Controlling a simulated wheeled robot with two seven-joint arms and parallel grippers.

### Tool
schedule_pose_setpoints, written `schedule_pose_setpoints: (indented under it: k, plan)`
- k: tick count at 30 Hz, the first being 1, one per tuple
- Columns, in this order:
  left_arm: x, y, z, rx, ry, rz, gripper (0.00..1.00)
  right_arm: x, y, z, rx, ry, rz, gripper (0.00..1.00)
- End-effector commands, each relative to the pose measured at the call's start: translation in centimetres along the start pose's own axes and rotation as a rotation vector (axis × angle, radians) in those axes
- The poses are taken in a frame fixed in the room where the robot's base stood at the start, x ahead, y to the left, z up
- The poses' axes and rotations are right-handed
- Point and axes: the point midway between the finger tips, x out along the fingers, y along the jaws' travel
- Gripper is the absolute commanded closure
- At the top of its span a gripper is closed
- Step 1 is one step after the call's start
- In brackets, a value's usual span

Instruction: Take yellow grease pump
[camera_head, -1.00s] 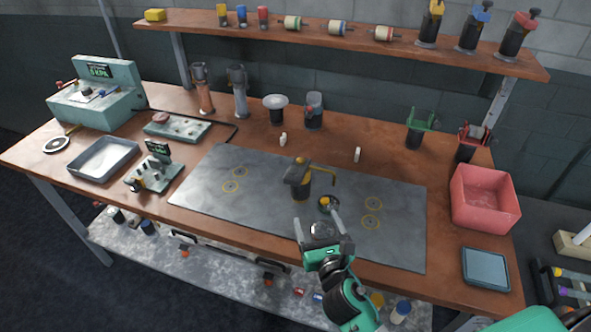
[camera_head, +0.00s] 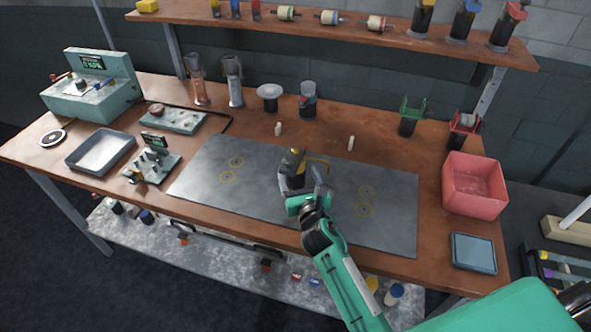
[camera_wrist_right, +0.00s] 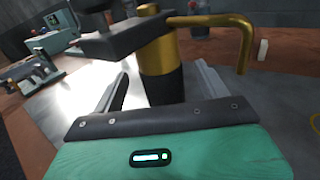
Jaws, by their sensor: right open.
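The yellow grease pump (camera_head: 293,160) stands upright on the grey mat, with a dark top and a bent yellow spout to the right. In the right wrist view its gold and black body (camera_wrist_right: 160,60) lies between the two fingers, with the spout above the right finger. My right gripper (camera_head: 302,182) is open and low over the mat at the pump's near side. The right arm hides the pump's lower part in the head view. I cannot tell whether a finger touches it. My left gripper is not in view.
The grey mat (camera_head: 220,190) has yellow ring marks. Two small white pieces stand behind it, one of them here (camera_head: 351,143). A pink bin (camera_head: 474,185) and blue tray (camera_head: 473,252) are at the right. A shelf (camera_head: 330,36) above holds colour-topped canisters and spools.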

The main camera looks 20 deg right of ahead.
Motion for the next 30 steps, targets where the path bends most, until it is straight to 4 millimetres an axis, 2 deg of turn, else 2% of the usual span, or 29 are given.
schedule_pose_setpoints:
  k: [4,12,14,21,22,30]
  plan:
    - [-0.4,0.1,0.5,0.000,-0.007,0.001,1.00,1.6,0.0,0.1,0.000,0.000,0.000,0.25]
    - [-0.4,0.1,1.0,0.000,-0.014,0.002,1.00,1.9,0.0,0.0,0.000,0.000,0.000,0.25]
    - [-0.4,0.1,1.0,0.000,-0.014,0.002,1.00,1.9,0.0,0.0,0.000,0.000,0.000,0.34]
    - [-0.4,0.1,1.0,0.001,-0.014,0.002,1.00,1.8,0.0,0.0,-0.001,0.000,0.001,0.81]
    - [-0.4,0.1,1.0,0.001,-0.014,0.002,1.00,1.8,0.0,0.0,-0.001,0.000,0.001,0.86]
    - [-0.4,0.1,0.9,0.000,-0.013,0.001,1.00,1.9,0.0,0.2,-0.001,-0.003,0.001,0.86]
